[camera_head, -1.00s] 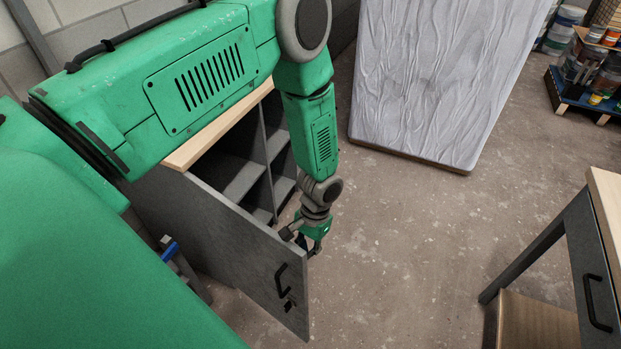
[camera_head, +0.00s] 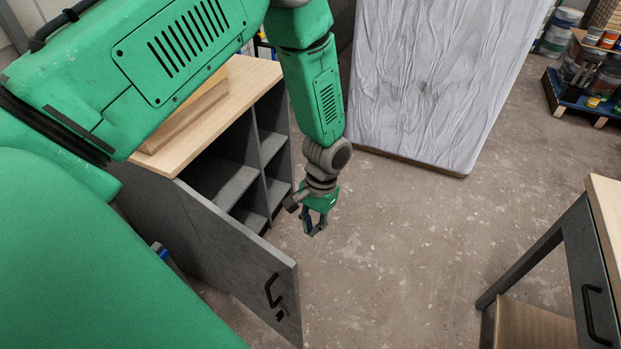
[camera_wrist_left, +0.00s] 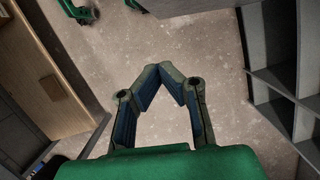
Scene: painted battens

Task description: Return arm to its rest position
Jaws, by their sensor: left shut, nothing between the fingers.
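My left arm reaches in from the left in the head view. My left gripper (camera_head: 314,230) hangs pointing down over the floor, just right of the open cabinet door (camera_head: 235,262) and apart from it. In the left wrist view the gripper's fingertips (camera_wrist_left: 168,72) meet, with only bare floor seen beyond them. The gripper is shut and empty. My right gripper is in neither view.
A grey cabinet (camera_head: 262,150) with a wooden top and open shelves stands behind the door, which has a black handle (camera_head: 272,290). A wrapped grey slab (camera_head: 430,80) stands at the back. A table with a drawer (camera_head: 590,270) is at right. The middle floor is clear.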

